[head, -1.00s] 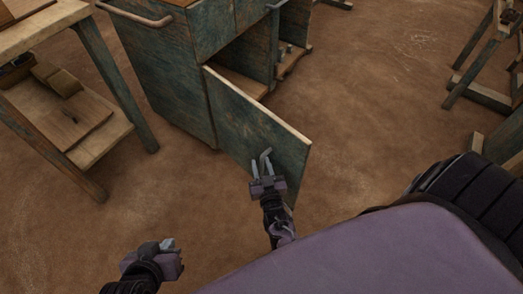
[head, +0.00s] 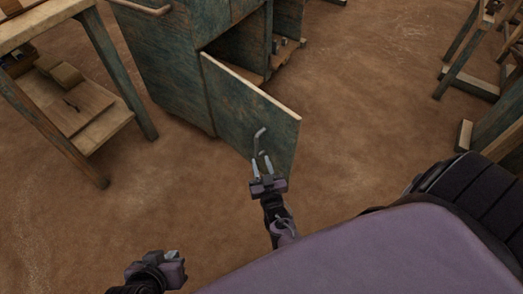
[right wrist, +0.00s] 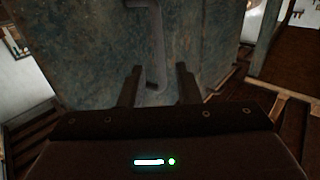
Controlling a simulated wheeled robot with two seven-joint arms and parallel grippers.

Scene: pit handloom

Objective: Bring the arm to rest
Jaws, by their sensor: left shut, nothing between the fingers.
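My right gripper (head: 262,170) is in the middle of the head view, in front of the open cabinet door (head: 235,105). Its two fingers are apart and point at the lower end of the grey bar handle (head: 260,138) on that door. In the right wrist view the handle (right wrist: 158,45) rises between and beyond the open fingers (right wrist: 158,88), with no grip on it. Whether a finger touches the handle I cannot tell. My left gripper (head: 174,258) is at the lower left of the head view, shut and empty, over bare floor.
The worn blue-green cabinet (head: 165,70) stands behind the door, its lower compartment open. A wooden table with a lower shelf (head: 105,125) is at the left. Wooden frames (head: 470,75) stand at the right. The brown floor (head: 365,110) between is clear.

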